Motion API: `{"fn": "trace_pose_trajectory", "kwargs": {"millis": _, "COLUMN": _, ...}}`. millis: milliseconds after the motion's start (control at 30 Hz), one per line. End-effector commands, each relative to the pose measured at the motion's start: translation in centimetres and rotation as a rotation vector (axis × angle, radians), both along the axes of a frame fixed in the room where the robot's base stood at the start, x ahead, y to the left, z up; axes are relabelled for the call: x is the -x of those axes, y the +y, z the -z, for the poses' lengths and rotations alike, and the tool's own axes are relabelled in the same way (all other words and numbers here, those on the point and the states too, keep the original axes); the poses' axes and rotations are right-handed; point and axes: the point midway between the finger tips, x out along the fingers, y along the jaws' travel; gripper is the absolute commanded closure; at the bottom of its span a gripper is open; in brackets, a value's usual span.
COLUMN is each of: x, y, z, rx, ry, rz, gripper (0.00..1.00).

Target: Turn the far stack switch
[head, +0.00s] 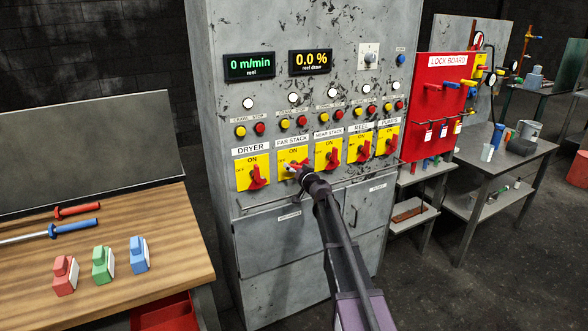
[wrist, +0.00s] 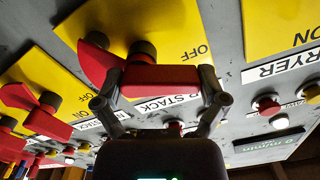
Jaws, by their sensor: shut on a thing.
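The far stack switch has a yellow plate (head: 284,184) on the grey cabinet, second from the left under the "FAR STACK" label, with ON at the top and OFF to the left. My gripper (head: 298,168) is at this plate and covers much of it in the head view. In the wrist view my gripper (wrist: 162,82) is shut on the red handle (wrist: 160,81), with a finger on each side. Another red part of the switch and its dark hub (wrist: 143,52) show behind. The exact angle of the handle is hard to tell.
The dryer switch (head: 257,177) is close on the left and the near stack switch (head: 333,158) close on the right. Red and yellow buttons (head: 285,124) sit above. A rail (head: 270,207) crosses below. A workbench (head: 100,270) stands left, a red lock board (head: 435,105) right.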

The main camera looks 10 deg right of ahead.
Motion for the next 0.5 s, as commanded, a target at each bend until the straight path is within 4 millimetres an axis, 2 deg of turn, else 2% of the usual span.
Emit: {"fn": "trace_pose_trajectory", "kwargs": {"millis": 500, "x": -0.19, "y": -0.51, "z": -0.75, "rx": -0.466, "ry": 0.151, "rz": -0.001, "gripper": 0.56}}
